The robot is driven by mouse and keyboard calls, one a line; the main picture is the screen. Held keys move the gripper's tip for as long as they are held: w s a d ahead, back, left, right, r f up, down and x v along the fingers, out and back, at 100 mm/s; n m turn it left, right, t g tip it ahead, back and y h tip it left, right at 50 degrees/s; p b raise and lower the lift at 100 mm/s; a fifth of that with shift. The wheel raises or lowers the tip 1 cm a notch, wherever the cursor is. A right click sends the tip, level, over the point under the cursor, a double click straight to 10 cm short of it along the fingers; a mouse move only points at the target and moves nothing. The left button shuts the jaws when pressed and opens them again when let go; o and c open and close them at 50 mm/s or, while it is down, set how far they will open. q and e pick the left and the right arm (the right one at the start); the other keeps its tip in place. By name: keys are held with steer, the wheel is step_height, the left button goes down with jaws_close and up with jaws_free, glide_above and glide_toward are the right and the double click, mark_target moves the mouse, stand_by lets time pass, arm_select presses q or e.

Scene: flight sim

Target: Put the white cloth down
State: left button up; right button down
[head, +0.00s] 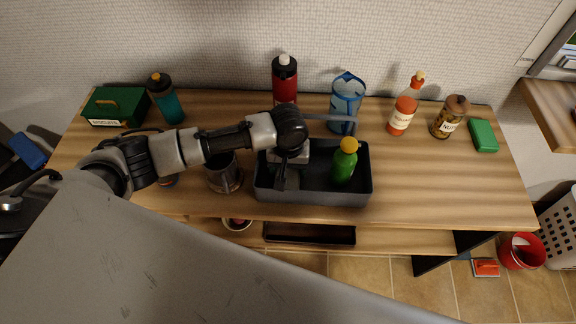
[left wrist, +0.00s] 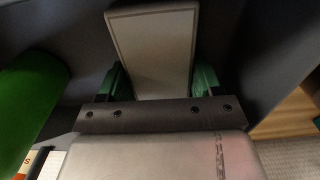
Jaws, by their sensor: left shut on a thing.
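My left gripper (head: 287,172) points down into the dark grey tray (head: 312,196), in its left part. In the head view the cloth is hard to make out under the gripper. I cannot tell whether it touches the tray floor. A green bottle with a yellow cap (head: 343,164) stands in the right part of the tray. It also shows at the left in the left wrist view (left wrist: 32,100). My right gripper is not in view.
A dark mug (head: 223,177) stands left of the tray. Behind are a red bottle (head: 285,82) and a blue container (head: 346,97). An orange bottle (head: 404,108), a nut jar (head: 450,118) and a green block (head: 483,135) stand right. The right front of the wooden table (head: 440,185) is clear.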

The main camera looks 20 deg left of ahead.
arm_select(q)
steer(key=shift+f, duration=0.1)
steer(key=o, duration=0.9)
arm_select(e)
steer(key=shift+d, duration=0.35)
arm_select(q)
step_height(320, 180, up, 12)
steer(key=shift+r, duration=0.2)
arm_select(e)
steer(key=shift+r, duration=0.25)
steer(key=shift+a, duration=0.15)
arm_select(q)
steer(key=shift+f, duration=0.1)
